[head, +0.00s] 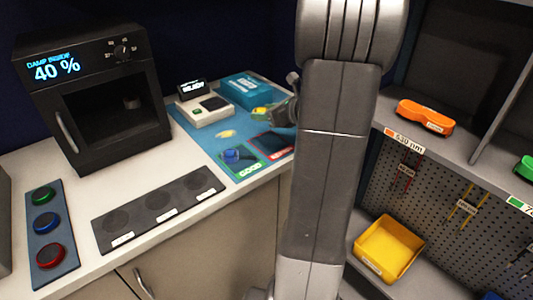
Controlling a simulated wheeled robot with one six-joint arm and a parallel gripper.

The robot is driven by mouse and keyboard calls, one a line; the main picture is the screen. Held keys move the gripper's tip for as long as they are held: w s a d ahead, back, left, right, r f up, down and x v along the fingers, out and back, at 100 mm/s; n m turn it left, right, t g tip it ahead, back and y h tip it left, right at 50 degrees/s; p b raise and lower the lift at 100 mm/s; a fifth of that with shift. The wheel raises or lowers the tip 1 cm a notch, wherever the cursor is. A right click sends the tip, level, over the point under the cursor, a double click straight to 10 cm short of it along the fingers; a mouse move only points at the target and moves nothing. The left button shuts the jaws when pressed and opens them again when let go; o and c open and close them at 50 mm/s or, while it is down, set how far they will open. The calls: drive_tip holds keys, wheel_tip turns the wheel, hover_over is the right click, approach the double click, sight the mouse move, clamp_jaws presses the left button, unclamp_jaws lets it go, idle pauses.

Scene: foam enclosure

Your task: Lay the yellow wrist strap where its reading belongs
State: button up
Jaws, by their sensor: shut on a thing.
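The yellow wrist strap (260,112) is at the tips of my gripper (272,116), over the blue mat (196,139) on the counter. My gripper is shut on it, partly hidden behind my arm. I cannot tell whether the strap touches the mat. A green zone marked GOOD (249,170) is at the mat's front, with a blue strap (232,155) on it. A dark zone with a red border (273,144) lies to its right, its label unreadable. A white tester (207,109) with a small lit display (192,88) stands at the back left; its reading is too small to be sure of.
A teal box (245,90) stands behind the mat. A small pale yellow item (227,133) lies on it. A black oven-like cabinet (95,100) reads 40 %. A dark tray (158,205) and a button panel (47,232) are in front. Shelves (440,150) stand right.

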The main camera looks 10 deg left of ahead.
sight(266, 145)
wheel_tip(266, 145, down, 10)
drive_tip(key=shift+r+b, duration=0.1)
drive_tip(key=shift+b, duration=0.3)
drive_tip(key=shift+f, duration=0.25)
drive_tip(key=o, duration=1)
drive_tip(key=shift+r, duration=0.1)
drive_tip(key=shift+o, duration=0.2)
drive_tip(key=shift+r, duration=0.1)
drive_tip(key=shift+d+r, duration=0.1)
drive_tip(key=shift+r, duration=0.1)
drive_tip(key=v, duration=1.1)
drive_tip(key=shift+d, duration=0.35)
